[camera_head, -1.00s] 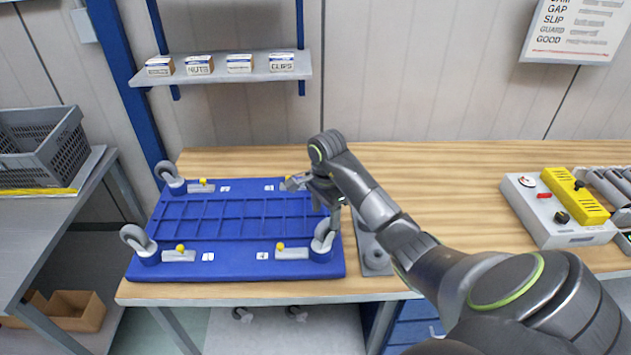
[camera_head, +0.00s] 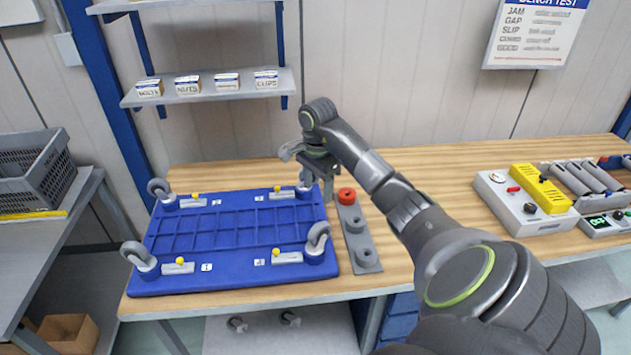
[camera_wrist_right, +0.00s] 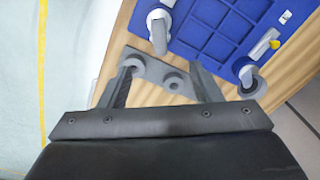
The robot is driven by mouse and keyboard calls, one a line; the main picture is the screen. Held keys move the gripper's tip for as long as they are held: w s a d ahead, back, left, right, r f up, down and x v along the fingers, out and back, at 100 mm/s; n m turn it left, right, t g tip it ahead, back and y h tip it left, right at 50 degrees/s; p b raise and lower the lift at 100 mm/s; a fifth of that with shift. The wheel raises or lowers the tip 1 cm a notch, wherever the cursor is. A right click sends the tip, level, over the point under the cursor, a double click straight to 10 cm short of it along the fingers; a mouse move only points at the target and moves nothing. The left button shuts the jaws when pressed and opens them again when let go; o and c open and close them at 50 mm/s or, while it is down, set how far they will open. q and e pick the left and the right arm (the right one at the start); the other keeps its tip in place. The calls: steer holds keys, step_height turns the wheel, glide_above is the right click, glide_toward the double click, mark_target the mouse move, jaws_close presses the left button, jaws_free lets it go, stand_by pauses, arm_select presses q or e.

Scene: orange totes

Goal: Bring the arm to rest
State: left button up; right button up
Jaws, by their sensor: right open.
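My right arm reaches in from the lower right of the head view. Its right gripper (camera_head: 326,182) is over the bench at the far right corner of a blue panel (camera_head: 230,235); the arm hides part of that area. In the right wrist view the right gripper (camera_wrist_right: 162,80) has its two fingers wide apart, with nothing between them. Behind the fingers, apart from them as far as I can tell, lies a grey strip with round holders (camera_wrist_right: 172,80). My left gripper is not in view.
The blue panel carries grey casters (camera_head: 318,240) at its corners. A red ring-like piece (camera_head: 346,196) sits at the strip's far end. A control box (camera_head: 525,205) stands at the right. A shelf (camera_head: 215,90) holds small boxes. Bare wood (camera_head: 425,160) lies behind the arm.

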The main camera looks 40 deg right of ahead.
steer(key=shift+a+r, duration=0.1)
steer(key=shift+a, duration=0.05)
steer(key=shift+a, duration=0.1)
